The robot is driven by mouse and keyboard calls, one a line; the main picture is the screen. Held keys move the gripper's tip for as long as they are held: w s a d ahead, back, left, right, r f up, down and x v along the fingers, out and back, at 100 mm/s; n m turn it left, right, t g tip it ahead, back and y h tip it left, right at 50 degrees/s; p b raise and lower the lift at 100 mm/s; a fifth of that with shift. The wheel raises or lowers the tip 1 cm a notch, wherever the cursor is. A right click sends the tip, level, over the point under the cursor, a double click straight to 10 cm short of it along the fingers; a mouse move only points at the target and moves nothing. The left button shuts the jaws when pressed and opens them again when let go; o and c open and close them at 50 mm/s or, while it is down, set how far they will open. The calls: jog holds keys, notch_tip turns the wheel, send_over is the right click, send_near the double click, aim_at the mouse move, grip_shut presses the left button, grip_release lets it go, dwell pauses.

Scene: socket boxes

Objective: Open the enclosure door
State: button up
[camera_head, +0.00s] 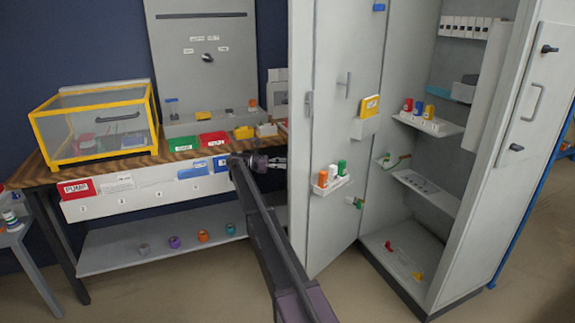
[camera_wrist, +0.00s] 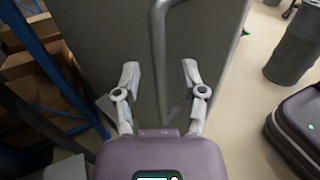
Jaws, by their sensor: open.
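A tall grey cabinet (camera_head: 470,180) stands on the right with its inside showing. Its left door panel (camera_head: 335,230) stands swung out and carries small racks. Its right panel (camera_head: 530,150) has a handle (camera_head: 538,102). My gripper (camera_head: 280,163) is at the left edge of the left panel, partly hidden by it. In the wrist view my gripper (camera_wrist: 160,75) is open, and a vertical bar handle (camera_wrist: 158,45) on a grey panel (camera_wrist: 110,35) appears between its fingertips. I cannot tell whether they touch it.
A wooden bench holds a yellow-framed clear box (camera_head: 95,125) and several coloured bins, with a lower shelf (camera_head: 165,250) below. A bottle rack (camera_head: 330,184) hangs on the door panel. In the wrist view a dark bin (camera_wrist: 297,45) stands at the right. Floor is clear before the cabinet.

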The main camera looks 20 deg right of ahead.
jog(key=shift+v, duration=2.35)
jog(key=shift+c, duration=0.2)
